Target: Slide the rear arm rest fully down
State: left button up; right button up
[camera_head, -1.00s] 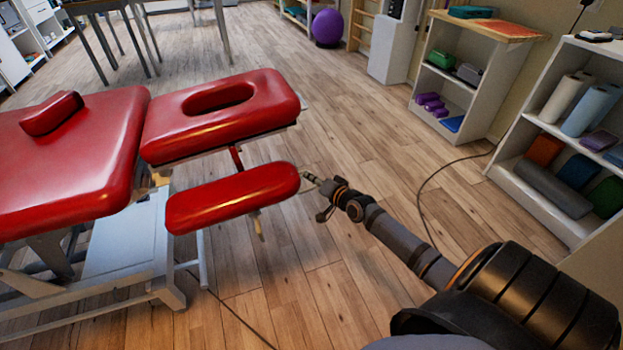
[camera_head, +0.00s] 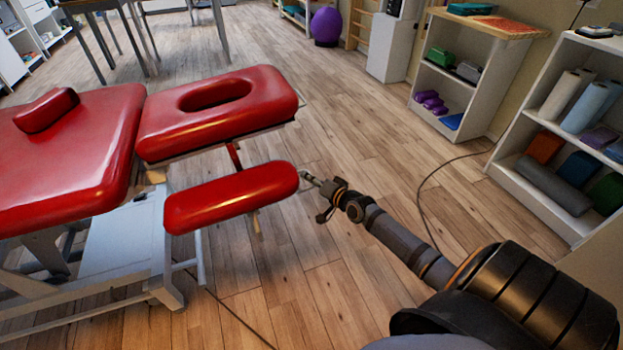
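A red padded treatment table (camera_head: 70,165) fills the left of the head view. Its headrest (camera_head: 262,98) with an oval face hole is at the table's near-right end. A red arm rest pad (camera_head: 230,198) hangs below the headrest, on the near side. A second arm rest on the far side does not show. My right gripper (camera_head: 308,178) reaches in from the lower right, with its fingertips at the right end of the pad, touching it or very close. Whether its fingers are open or shut is too small to tell. My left gripper is not in view.
White shelves (camera_head: 500,165) with rolls and coloured blocks stand along the right wall. A purple ball (camera_head: 326,25) sits at the back. A cable (camera_head: 421,200) lies on the wooden floor, which is clear between table and shelves.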

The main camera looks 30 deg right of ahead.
jog(key=shift+r, duration=0.25)
notch_tip(320, 180, up, 10)
jog(key=shift+a+f, duration=0.1)
dwell(0.4)
